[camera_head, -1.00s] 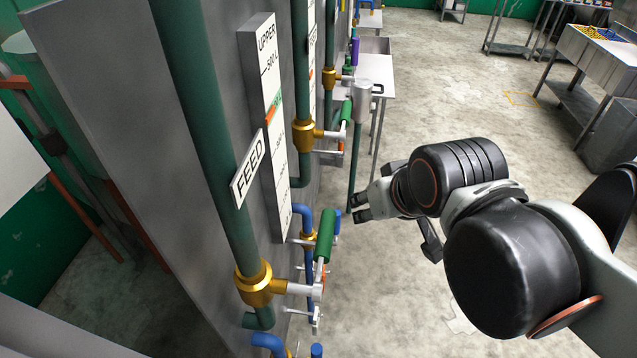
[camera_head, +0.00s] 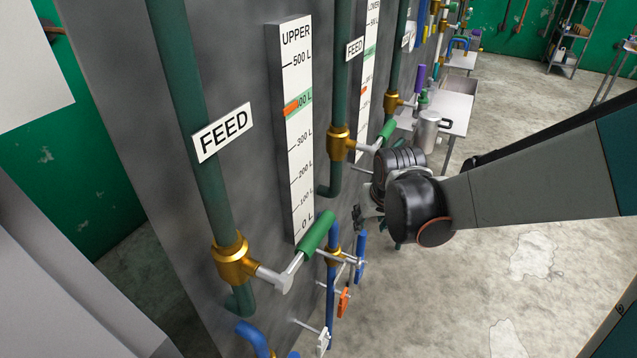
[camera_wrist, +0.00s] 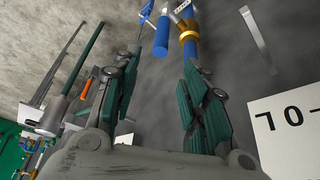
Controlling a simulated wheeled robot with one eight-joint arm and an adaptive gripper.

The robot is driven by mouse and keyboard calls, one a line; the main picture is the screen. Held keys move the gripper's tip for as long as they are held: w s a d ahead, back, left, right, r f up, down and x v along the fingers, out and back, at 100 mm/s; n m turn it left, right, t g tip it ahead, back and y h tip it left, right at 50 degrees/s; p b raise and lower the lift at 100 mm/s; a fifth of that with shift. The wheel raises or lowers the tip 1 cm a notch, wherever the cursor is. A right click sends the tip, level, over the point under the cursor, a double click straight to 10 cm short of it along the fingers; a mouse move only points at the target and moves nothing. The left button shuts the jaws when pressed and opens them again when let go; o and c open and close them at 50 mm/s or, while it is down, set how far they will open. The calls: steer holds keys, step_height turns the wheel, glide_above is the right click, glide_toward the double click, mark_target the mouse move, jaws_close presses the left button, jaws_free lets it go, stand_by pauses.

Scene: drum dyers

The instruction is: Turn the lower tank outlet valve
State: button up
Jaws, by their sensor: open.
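In the head view, my gripper (camera_head: 363,217) is small and partly seen beside the grey tank wall, beyond the near green feed handle (camera_head: 318,235). In the wrist view, my gripper (camera_wrist: 162,68) is open, with nothing between its fingers. A blue pipe with a brass collar (camera_wrist: 188,36) and a blue handle (camera_wrist: 162,38) lies beyond the fingertips. I cannot tell which tank this outlet serves. In the head view, a blue handle (camera_head: 360,256) hangs on the near blue pipe (camera_head: 331,285). The gauge marked LOWER (camera_head: 366,75) is farther along the wall than the gauge marked UPPER (camera_head: 299,150).
Green feed pipes (camera_head: 200,150) with brass valves (camera_head: 233,258) run down the wall. An orange handle (camera_head: 343,302) hangs near the blue pipe. A metal pot (camera_head: 427,130) stands on a table (camera_head: 455,112) farther back. The floor at right is mostly open.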

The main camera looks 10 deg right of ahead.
mark_target(360, 242)
steer(key=b+x, duration=0.6)
steer(key=x, duration=1)
steer(key=shift+s+a+f, duration=0.1)
steer(key=shift+s+f, duration=0.05)
steer(key=shift+f, duration=0.1)
jaws_close()
